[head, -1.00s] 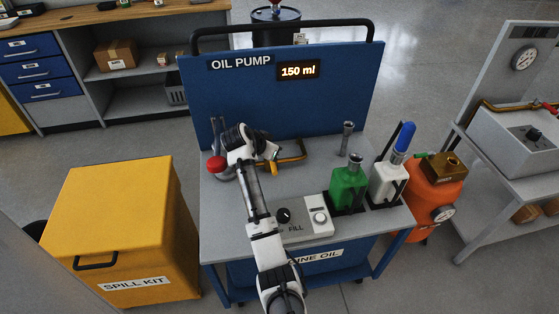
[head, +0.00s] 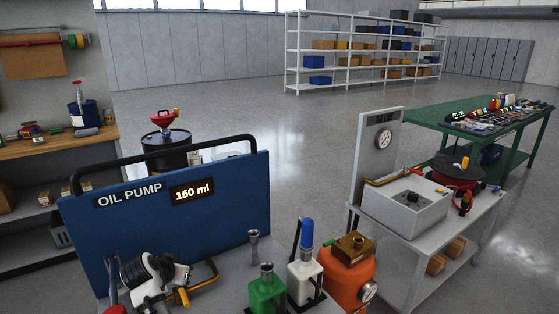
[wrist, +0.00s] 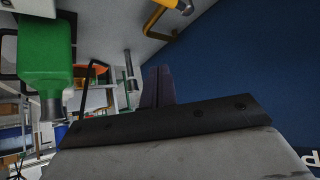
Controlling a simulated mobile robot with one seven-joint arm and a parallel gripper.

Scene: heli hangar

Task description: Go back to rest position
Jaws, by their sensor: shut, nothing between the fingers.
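My gripper (wrist: 158,72) shows in the wrist view with its dark fingers together and nothing between them. In the head view my arm's end is at the lower left, above the grey top of the oil pump cart and in front of its blue panel (head: 235,205); the fingertips cannot be made out there. The cart's display (head: 192,191) reads 150 ml. A green bottle (head: 267,291) and a white bottle with a blue top (head: 304,272) stand to the right of my arm. The green bottle also shows in the wrist view (wrist: 45,65), at the left.
A yellow-handled hose piece (head: 205,279) is close beside my arm's end. An orange tank (head: 350,280) stands right of the bottles. A grey test cart (head: 404,208) and a green table (head: 425,118) are farther right. Open floor (head: 300,140) lies behind the cart.

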